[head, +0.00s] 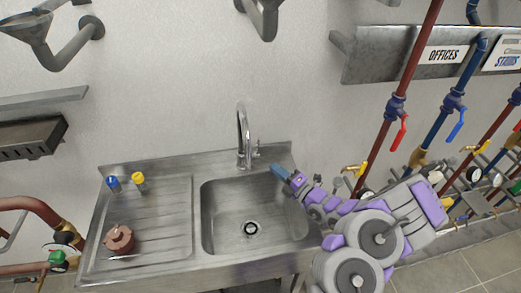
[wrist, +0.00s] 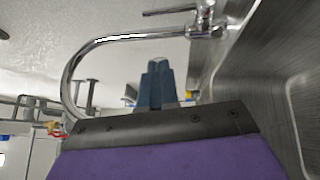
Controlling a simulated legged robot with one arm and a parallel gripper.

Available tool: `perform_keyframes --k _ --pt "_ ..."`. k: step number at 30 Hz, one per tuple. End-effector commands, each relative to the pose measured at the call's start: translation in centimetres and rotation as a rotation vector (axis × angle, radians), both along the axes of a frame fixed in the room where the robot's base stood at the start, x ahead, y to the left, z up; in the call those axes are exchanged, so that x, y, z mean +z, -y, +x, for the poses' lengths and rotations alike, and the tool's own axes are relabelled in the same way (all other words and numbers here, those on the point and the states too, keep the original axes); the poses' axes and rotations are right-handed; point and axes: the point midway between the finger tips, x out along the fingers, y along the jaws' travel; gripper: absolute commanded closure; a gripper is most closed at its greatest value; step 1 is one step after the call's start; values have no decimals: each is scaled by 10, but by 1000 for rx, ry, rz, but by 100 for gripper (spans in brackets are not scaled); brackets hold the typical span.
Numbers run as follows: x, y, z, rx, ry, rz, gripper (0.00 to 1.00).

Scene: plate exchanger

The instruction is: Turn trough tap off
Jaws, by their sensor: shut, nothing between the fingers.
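The chrome trough tap (head: 242,135) stands at the back rim of the steel sink, with a tall curved spout and a small lever (head: 257,147) on its right side. My gripper (head: 278,171) is shut and empty, in front of and to the right of the tap, above the basin's back right. In the wrist view, the tap's spout (wrist: 110,42) arcs across the top left and its body (wrist: 206,30) is at the top right. The gripper's blue fingers (wrist: 157,80) are together there and look apart from the tap. I cannot tell whether water runs.
The sink basin (head: 216,215) is empty, with a drain at its bottom. A blue-capped item (head: 113,184), a yellow-capped item (head: 138,181) and a brown round object (head: 119,240) sit on the drainboard (head: 160,220). Pipes with valves, including a red-handled one (head: 399,133), stand to the right.

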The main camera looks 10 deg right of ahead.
Motion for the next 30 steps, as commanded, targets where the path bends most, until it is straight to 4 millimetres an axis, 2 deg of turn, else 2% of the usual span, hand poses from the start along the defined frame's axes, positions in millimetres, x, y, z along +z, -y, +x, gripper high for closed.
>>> perform_keyframes --k 14,21,30 --pt "6 -52 67 5 3 -8 100" --pt "10 -39 95 3 3 -4 100" --pt "12 -37 102 1 2 -1 100"
